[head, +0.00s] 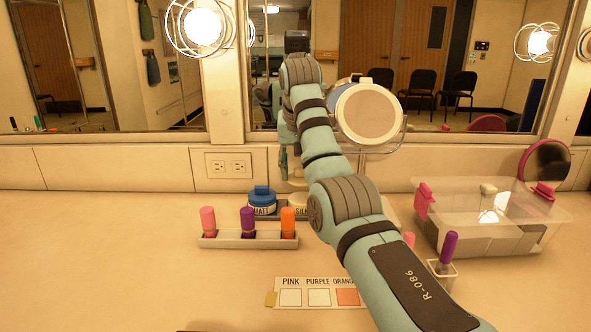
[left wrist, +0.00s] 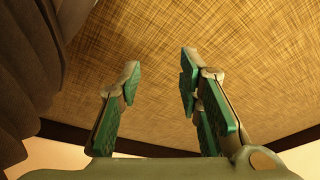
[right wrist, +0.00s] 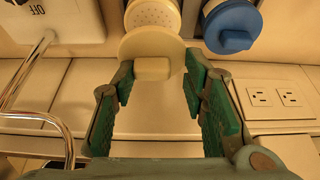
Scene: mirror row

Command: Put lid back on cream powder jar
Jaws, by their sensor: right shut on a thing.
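The cream powder jar (head: 298,201), labelled SILK, stands on a dark tray by the wall, partly hidden by my right arm. In the right wrist view its pale perforated top (right wrist: 152,14) shows uncovered. My right gripper (right wrist: 155,78) is shut on the knob of the cream lid (right wrist: 150,44). The lid's disc overlaps the near edge of the jar in that view; I cannot tell whether they touch. In the head view the right gripper (head: 288,168) is mostly hidden by my arm. My left gripper (left wrist: 157,82) is open and empty, facing a brown woven surface.
A blue-lidded jar (head: 262,200) stands close beside the cream jar. A lipstick holder (head: 250,240), a colour card (head: 318,283) and a clear bin (head: 490,230) are on the counter. A round mirror (head: 368,113) stands behind my right arm. The left counter is clear.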

